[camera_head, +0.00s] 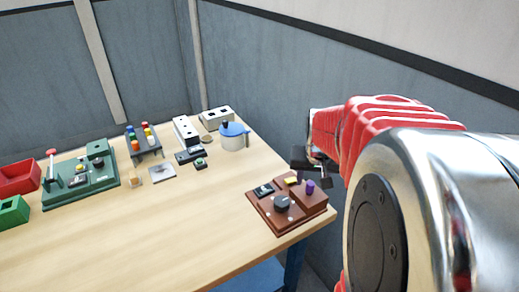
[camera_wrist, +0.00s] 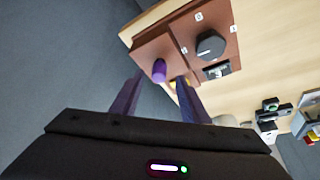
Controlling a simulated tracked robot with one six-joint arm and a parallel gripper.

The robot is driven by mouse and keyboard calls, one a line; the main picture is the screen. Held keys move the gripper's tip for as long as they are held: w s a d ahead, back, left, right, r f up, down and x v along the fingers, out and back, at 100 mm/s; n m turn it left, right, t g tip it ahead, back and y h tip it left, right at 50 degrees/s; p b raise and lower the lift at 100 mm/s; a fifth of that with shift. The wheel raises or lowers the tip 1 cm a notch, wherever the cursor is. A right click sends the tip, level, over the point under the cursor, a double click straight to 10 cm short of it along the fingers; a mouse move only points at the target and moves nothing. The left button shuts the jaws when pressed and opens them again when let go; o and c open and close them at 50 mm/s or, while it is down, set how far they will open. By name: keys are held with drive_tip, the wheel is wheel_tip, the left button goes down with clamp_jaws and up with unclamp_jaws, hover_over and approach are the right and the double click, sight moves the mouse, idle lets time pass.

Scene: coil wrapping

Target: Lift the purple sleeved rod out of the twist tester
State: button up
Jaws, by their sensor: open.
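The twist tester (camera_head: 268,213) is a reddish-brown box at the table's right front corner, with a dark knob, a small display and a yellow part on top. The purple sleeved rod (camera_head: 310,187) stands in its raised right part, only a short length showing. In the wrist view the rod (camera_wrist: 159,70) shows beyond my fingertips, near the edge of the tester (camera_wrist: 172,43). My gripper (camera_head: 314,165) is above and behind the tester. In the wrist view my gripper (camera_wrist: 158,88) is open, its fingers apart and pointing towards the rod, with nothing visibly held between them.
A blue-lidded pot (camera_head: 233,140), white blocks (camera_head: 186,131), a rack of coloured pegs (camera_head: 145,143), a green station (camera_head: 80,185), a red bin (camera_head: 18,178) and a green bin (camera_head: 12,212) stand on the table. The table's middle (camera_head: 180,220) is clear. A grey wall (camera_head: 275,90) stands behind.

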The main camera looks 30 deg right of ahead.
sight(311, 183)
drive_tip(key=shift+x, duration=1.8)
clamp_jaws()
